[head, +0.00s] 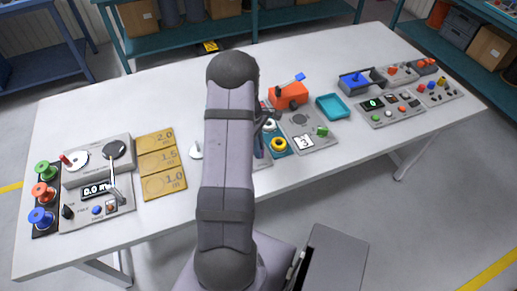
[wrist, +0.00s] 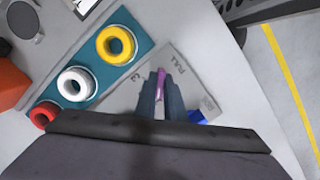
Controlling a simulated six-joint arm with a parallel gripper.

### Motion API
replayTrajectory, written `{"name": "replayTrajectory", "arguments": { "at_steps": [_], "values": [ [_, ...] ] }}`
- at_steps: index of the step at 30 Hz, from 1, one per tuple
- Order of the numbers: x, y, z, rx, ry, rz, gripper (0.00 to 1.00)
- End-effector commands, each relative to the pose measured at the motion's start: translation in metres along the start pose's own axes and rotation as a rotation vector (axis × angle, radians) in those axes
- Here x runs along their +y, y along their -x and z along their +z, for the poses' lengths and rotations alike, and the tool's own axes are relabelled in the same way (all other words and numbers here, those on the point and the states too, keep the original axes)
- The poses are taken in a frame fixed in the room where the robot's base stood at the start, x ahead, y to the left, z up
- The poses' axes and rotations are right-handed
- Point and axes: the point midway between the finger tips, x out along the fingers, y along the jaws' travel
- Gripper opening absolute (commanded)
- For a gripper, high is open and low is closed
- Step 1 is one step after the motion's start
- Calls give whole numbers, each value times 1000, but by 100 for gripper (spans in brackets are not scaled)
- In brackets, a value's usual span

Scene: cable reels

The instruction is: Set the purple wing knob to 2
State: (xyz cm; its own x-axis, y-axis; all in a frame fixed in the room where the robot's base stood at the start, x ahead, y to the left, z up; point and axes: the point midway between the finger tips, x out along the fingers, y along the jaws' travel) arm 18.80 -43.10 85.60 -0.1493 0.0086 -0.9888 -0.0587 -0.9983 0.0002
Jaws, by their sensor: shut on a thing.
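The purple wing knob (wrist: 161,80) shows in the wrist view as a thin upright wing between the two fingers of my gripper (wrist: 161,86). The gripper is shut on it. The knob sits on a light grey panel (wrist: 186,76) with printed marks, among them "FULL" and a "3". Most of the dial, including any 2 mark, is hidden by my fingers and wrist. In the head view my arm covers the knob, and the panel shows only as a sliver beside the arm.
A teal tray holds yellow (wrist: 116,42), white (wrist: 75,83) and red (wrist: 43,115) rings, left of the panel in the wrist view. A blue part (wrist: 198,117) lies right of my fingers. In the head view, an orange device (head: 290,96) and teal bin (head: 333,107) stand right of my arm.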

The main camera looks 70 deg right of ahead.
Motion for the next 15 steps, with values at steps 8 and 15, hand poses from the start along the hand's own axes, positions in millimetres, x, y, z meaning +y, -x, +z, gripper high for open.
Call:
{"name": "replayTrajectory", "arguments": {
  "at_steps": [8,15],
  "values": [
    [1,0,0,1,-373,-56,0],
    [1,0,0,1,-663,-100,0]
  ]
}}
